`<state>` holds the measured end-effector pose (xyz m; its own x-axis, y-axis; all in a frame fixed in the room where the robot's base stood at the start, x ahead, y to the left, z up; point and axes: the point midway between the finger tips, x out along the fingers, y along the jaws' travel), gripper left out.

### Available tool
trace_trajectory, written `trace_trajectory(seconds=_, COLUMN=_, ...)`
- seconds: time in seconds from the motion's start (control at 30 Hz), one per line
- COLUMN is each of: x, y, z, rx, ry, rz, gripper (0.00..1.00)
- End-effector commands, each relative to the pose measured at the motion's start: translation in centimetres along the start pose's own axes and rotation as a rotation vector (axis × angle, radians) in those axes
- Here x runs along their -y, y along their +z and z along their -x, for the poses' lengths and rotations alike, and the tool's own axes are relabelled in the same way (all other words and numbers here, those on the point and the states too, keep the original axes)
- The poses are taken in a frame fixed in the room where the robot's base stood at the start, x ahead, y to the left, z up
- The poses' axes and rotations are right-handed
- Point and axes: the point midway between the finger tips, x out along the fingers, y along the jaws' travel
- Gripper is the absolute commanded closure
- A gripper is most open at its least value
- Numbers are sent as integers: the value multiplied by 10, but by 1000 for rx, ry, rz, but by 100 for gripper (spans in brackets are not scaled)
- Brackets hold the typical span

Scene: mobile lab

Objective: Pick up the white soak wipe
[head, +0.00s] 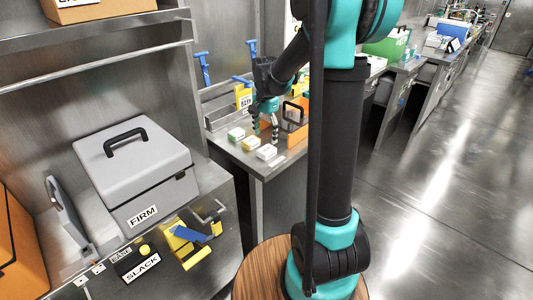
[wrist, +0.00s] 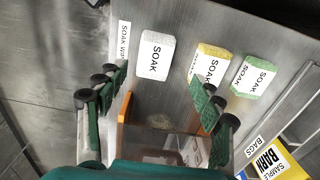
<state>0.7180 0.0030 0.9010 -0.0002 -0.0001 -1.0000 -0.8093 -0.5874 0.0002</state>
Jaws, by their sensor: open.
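The white soak wipe (wrist: 156,55) is a small white block marked SOAK, lying on the metal bench. It also shows in the head view (head: 266,153), nearest the bench's front edge. My gripper (head: 265,132) is open and points down over the bench, behind the white wipe in the head view. In the wrist view my gripper (wrist: 160,88) has its fingers spread, with the white wipe past the fingertips and between their directions. The gripper is empty and appears apart from the wipe.
A yellow-topped wipe (wrist: 211,61) and a green one (wrist: 253,77) lie in a row beside the white one. A SOAK WIPES label (wrist: 124,40) is on the bench edge. An orange-sided holder (head: 296,133) stands close right of my gripper. A yellow sample bag box (wrist: 277,162) stands nearby.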

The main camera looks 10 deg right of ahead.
Motion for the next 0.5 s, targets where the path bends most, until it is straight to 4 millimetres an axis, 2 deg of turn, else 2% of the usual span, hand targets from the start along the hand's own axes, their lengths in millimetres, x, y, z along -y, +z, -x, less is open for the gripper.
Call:
trace_trajectory(seconds=0.1, x=0, y=0, z=-12, rx=0, ry=0, rz=0, gripper=33)
trace_trajectory(seconds=0.27, x=-1, y=0, z=-20, rx=0, ry=0, rz=0, gripper=33)
trace_trajectory(seconds=0.5, x=-8, y=2, z=-52, rx=0, ry=0, rz=0, gripper=33)
